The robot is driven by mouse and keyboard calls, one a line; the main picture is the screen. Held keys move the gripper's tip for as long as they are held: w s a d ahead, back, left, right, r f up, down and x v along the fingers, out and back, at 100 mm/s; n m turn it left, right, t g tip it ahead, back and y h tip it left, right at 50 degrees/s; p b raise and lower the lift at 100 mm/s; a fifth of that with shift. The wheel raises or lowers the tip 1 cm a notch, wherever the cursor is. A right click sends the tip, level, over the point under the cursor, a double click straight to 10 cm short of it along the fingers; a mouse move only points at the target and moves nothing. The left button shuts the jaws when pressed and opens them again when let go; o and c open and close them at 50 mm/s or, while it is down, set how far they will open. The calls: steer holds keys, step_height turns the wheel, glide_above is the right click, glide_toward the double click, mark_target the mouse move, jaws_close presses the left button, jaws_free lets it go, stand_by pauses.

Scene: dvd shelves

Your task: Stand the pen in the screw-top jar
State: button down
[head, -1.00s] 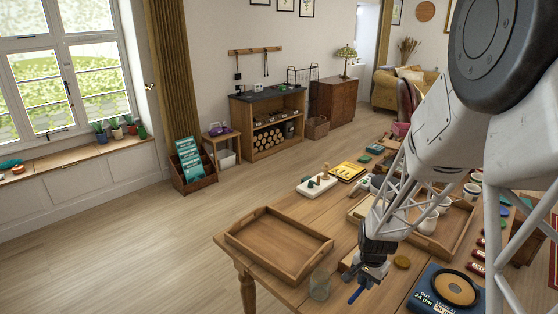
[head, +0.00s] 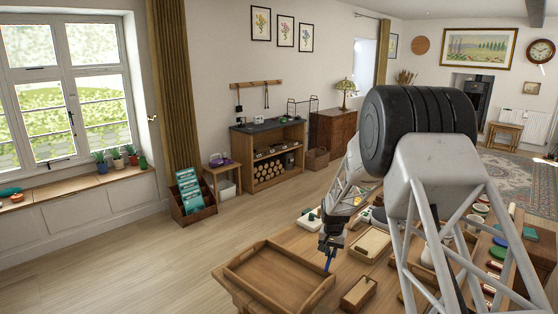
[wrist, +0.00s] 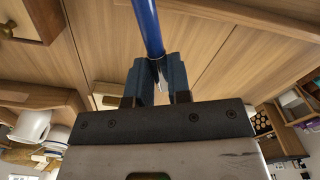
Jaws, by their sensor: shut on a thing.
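My gripper (head: 331,246) is shut on the blue pen (head: 329,261), which hangs down below the fingers, slightly tilted, above the right part of the wooden tray as seen in the head view. In the wrist view the pen (wrist: 147,25) runs out from between the dark fingertips (wrist: 158,78). The pen's tip appears clear of the table, though its exact height is hard to tell. The screw-top jar does not show in either current view.
An empty wooden tray (head: 242,274) lies at the table's near left. A small wooden box (head: 358,292) stands to its right, with a pale-bottomed tray (head: 370,244) behind. In the wrist view a white mug (wrist: 31,126) is at the left. My arm hides much of the table's right side.

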steer(key=shift+n, duration=0.4)
steer(key=shift+w+a, duration=0.3)
steer(key=shift+w, duration=0.35)
steer(key=shift+w+a, duration=0.25)
steer(key=shift+w, duration=0.45)
steer(key=shift+w+a, duration=0.3)
steer(key=shift+w, duration=0.35)
steer(key=shift+s, duration=0.15)
steer(key=s+d, duration=0.1)
steer(key=s, duration=1.5)
steer(key=s+d+f, duration=0.1)
steer(key=s, duration=1.6)
steer(key=s+d+f, duration=0.1)
steer(key=s, duration=1.6)
steer(key=shift+d+f, duration=0.15)
steer(key=shift+d, duration=0.2)
steer(key=shift+w, duration=0.1)
steer(key=w, duration=0.5)
steer(key=w+d+f, duration=0.1)
steer(key=w, duration=0.9)
steer(key=shift+d+f, duration=0.2)
